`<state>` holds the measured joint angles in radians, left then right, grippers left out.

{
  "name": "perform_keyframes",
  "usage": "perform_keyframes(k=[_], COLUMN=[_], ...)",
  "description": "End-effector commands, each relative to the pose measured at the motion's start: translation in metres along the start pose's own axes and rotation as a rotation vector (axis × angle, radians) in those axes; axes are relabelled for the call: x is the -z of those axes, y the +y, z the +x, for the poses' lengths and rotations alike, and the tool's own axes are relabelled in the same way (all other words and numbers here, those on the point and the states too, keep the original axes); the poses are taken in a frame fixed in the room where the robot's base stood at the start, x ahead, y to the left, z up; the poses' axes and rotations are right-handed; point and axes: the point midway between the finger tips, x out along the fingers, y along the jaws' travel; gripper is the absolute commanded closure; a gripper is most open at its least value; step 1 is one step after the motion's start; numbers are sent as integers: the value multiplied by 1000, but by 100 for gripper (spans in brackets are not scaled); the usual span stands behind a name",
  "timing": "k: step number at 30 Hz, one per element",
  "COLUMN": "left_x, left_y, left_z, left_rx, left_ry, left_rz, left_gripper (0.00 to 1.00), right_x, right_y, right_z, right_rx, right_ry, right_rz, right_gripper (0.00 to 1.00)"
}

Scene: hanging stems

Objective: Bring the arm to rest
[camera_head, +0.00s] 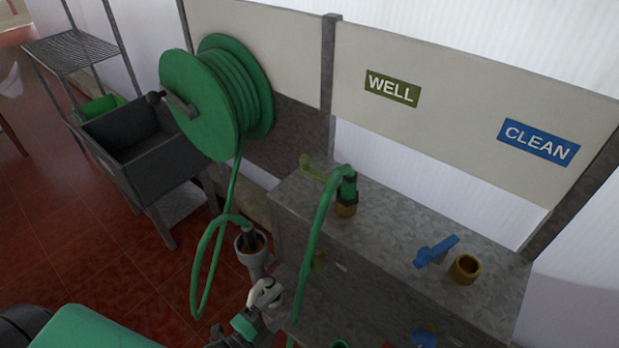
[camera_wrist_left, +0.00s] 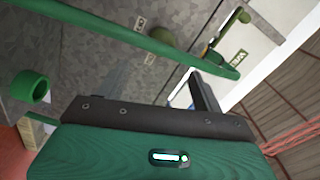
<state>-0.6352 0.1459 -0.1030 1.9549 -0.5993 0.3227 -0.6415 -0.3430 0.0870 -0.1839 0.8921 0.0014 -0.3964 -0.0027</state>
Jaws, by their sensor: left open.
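My left gripper (camera_head: 265,294) is low in the head view, in front of the bench and just left of the hanging green hose. The green hose (camera_head: 311,245) runs up to a green connector (camera_head: 348,188) on a brass fitting on the bench. In the left wrist view the hose (camera_wrist_left: 120,33) crosses just beyond the fingers. My right gripper is not in view.
The grey metal bench (camera_head: 395,225) carries a blue valve handle (camera_head: 436,251) and an open brass fitting (camera_head: 465,268). A green hose reel (camera_head: 205,100) hangs behind, its loop drooping beside a pot-like holder (camera_head: 252,249). A dark sink (camera_head: 140,145) stands left; red floor there is open.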

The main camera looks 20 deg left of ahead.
Motion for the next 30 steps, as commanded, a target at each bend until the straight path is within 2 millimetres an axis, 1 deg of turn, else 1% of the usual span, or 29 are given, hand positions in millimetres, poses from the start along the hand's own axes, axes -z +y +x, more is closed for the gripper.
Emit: perform_keyframes(k=[4,5,7,8,11,12,14,15,17,18,20,21,23,24,26,27,29,30], left_x=[-1,-3,-10,-14,-34,-44,-57,-64,-75,-81,-89,-94,-99,-102,-105,-106,-107,-106], left_y=[3,6,21,31,78,101,136,159,192,214,246,267,296,314,339,354,374,385], left_z=[0,0,0,-1,-6,-11,-20,-28,-41,-52,-70,-84,-107,-122,-148,-166,-194,-211], left_rx=[-6,-12,-42,-61,-151,-193,-257,-299,-360,-401,-459,-498,-553,-587,-638,-669,-712,-736], left_ry=[-4,-9,-33,-49,-129,-170,-237,-284,-357,-409,-491,-548,-637,-699,-794,-859,-958,-1021], left_rz=[-6,-14,-53,-78,-192,-247,-332,-387,-469,-523,-602,-653,-725,-771,-837,-878,-936,-969], left_gripper=[32,32,32,32,32,32,32,32,32,32,32,32,32,32,32,32,32,32], right_x=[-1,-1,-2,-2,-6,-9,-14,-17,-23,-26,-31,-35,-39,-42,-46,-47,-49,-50], right_y=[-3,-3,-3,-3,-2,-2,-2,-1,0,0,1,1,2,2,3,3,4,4], right_z=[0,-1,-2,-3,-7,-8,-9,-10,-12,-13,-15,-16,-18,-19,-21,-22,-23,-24], right_rx=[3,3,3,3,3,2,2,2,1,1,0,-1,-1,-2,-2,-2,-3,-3], right_ry=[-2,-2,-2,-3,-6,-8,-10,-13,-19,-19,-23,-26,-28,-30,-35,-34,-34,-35], right_rz=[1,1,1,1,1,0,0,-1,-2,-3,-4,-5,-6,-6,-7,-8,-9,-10], right_gripper=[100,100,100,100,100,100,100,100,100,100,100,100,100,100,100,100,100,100])
